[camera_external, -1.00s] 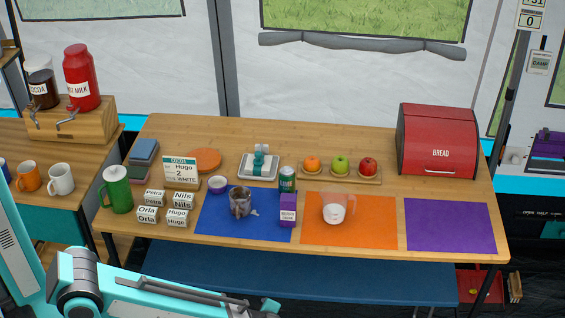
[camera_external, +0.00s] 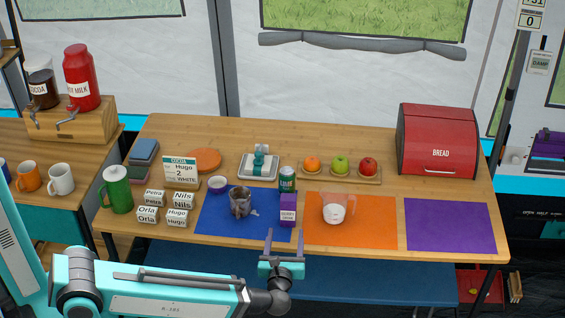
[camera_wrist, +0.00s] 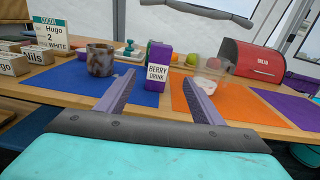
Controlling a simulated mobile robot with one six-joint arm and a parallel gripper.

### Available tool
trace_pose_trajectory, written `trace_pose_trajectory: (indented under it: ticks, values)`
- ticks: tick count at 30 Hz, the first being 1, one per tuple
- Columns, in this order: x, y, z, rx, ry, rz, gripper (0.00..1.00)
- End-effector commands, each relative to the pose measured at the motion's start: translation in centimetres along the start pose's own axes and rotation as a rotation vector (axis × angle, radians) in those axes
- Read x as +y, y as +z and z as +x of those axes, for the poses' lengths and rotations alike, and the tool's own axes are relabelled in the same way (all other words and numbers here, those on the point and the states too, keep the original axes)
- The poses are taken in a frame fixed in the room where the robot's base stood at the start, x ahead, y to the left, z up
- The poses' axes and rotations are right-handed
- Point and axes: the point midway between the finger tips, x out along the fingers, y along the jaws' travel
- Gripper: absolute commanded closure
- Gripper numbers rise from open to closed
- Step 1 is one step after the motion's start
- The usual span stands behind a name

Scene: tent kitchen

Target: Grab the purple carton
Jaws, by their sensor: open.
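The purple carton (camera_external: 288,209), with a white label reading "BERRY DRINK", stands upright at the right edge of the blue mat (camera_external: 221,230), beside the orange mat. In the wrist view the carton (camera_wrist: 158,66) is upright, straight ahead between my two fingers and beyond their tips. My gripper (camera_external: 284,238) is open and empty, in front of the table's front edge and just short of the carton. It also shows in the wrist view (camera_wrist: 157,88), with the fingers spread apart.
A stained mug (camera_external: 240,203) stands left of the carton. A green can (camera_external: 287,179) is close behind it. A clear measuring jug (camera_external: 334,208) stands to the right on the orange mat (camera_external: 375,235). The purple mat (camera_external: 450,226) is bare.

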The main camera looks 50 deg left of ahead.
Motion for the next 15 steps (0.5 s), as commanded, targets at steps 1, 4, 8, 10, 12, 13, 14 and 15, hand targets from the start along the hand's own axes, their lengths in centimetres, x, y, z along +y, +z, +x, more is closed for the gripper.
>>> trace_pose_trajectory:
  ticks: [1, 4, 8, 10, 12, 13, 14, 15]
  values:
    - [0.14, 0.45, 0.08, -0.011, 0.001, 0.016, 0.39]
    - [0.16, 0.85, 0.14, -0.022, 0.002, 0.034, 0.39]
    - [0.14, 0.85, 0.14, -0.023, 0.001, 0.035, 0.39]
    - [0.14, 0.83, 0.14, -0.022, 0.001, 0.034, 0.39]
    - [0.13, 0.81, 0.15, -0.022, 0.001, 0.034, 0.39]
    - [0.13, 0.79, 0.17, -0.021, 0.001, 0.034, 0.39]
    - [0.13, 0.77, 0.20, -0.021, 0.002, 0.033, 0.39]
    - [0.14, 0.74, 0.27, -0.021, 0.002, 0.033, 0.39]
